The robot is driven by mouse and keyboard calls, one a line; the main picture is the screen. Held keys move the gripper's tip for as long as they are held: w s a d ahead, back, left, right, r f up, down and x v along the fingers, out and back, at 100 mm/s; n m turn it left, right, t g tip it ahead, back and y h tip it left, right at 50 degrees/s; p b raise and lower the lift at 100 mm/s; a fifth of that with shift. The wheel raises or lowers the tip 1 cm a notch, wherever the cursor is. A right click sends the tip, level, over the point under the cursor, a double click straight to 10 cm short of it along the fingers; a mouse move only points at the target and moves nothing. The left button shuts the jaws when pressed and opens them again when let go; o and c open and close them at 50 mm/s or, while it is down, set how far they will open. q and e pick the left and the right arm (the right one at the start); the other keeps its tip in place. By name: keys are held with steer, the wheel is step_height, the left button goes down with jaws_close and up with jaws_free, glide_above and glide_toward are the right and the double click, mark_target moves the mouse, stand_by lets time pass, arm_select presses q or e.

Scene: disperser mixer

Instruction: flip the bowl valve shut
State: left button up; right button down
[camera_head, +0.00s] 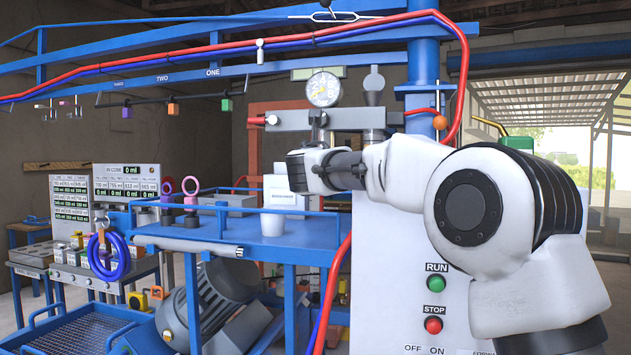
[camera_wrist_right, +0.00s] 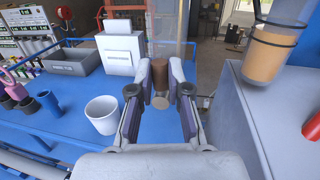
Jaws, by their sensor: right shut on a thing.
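In the head view my gripper hides this piece. My left gripper is not in view.
A white cup (camera_head: 273,222) stands on the blue bench (camera_head: 310,246), near my right gripper. A vessel of orange liquid (camera_wrist_right: 268,60) stands at the right in the wrist view. The pressure gauge (camera_head: 323,89) and grey pipework (camera_head: 340,119) are above my gripper.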

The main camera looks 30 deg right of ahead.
steer(key=shift+f, duration=0.1)
steer(key=c, duration=1.2)
jaws_free()
steer(key=shift+d, duration=0.1)
steer(key=shift+o, duration=0.4)
steer(key=shift+w+d+f, duration=0.1)
steer(key=shift+w, duration=0.05)
steer(key=v, duration=0.7)
